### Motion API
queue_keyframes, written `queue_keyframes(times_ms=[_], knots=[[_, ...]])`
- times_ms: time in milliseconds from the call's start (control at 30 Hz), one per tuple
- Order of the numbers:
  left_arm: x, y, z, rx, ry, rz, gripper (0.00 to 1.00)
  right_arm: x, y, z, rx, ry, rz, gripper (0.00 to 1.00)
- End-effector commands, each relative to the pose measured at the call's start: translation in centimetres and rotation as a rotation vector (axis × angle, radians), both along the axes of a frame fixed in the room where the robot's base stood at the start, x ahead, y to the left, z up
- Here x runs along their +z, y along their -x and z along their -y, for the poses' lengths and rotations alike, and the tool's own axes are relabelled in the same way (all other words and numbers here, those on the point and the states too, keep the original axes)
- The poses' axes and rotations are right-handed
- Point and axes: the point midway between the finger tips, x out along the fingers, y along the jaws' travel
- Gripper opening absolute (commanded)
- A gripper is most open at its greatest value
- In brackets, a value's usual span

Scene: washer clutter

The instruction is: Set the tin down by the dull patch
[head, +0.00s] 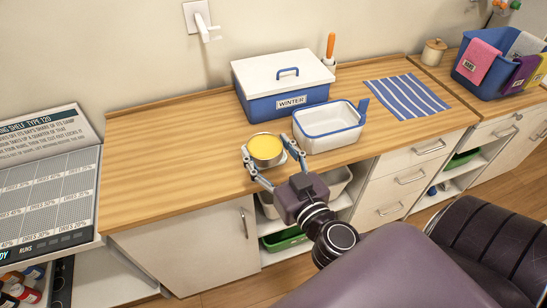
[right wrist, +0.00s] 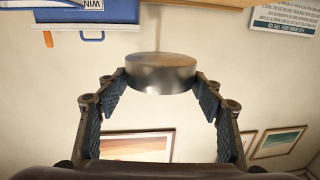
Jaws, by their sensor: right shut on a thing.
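My right gripper (head: 267,158) is shut on the tin, with a finger on each side. In the right wrist view the tin (right wrist: 160,74) shows as a plain grey metal cylinder between the fingertips. I cannot tell whether its underside touches the counter. I cannot make out a dull patch on the wood. My left gripper is not in view.
A striped cloth (head: 407,97) lies farther right. A grey drying shelf (head: 45,205) is at the left. The counter's left half is clear.

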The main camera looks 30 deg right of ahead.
Motion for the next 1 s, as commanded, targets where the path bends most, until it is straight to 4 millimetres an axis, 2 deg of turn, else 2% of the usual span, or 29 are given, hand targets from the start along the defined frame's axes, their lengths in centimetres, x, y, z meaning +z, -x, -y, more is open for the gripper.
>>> queue_keyframes(times_ms=[33,200,300,400,467,567,800,1000], knots=[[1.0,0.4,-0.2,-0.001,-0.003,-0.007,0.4,2.1,-1.6,1.3,-0.02,0.006,0.012,0.27],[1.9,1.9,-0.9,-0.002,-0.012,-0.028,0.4,5.0,-5.0,4.7,-0.084,0.003,0.003,0.27],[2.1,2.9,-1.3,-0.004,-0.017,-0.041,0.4,6.0,-6.0,5.9,-0.106,0.002,-0.004,0.27],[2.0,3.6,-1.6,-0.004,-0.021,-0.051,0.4,5.9,-6.5,6.6,-0.119,0.0,-0.01,0.27],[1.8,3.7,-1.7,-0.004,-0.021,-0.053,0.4,5.0,-6.6,6.7,-0.122,-0.003,-0.012,0.27],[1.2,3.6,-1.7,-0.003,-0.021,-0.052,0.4,2.5,-6.5,6.7,-0.123,-0.003,-0.017,0.27],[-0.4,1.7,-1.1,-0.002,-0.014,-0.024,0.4,-4.2,-6.5,6.6,-0.123,-0.003,-0.015,0.27],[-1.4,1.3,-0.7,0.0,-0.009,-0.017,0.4,-8.3,-6.4,6.5,-0.121,-0.002,-0.013,0.27]])
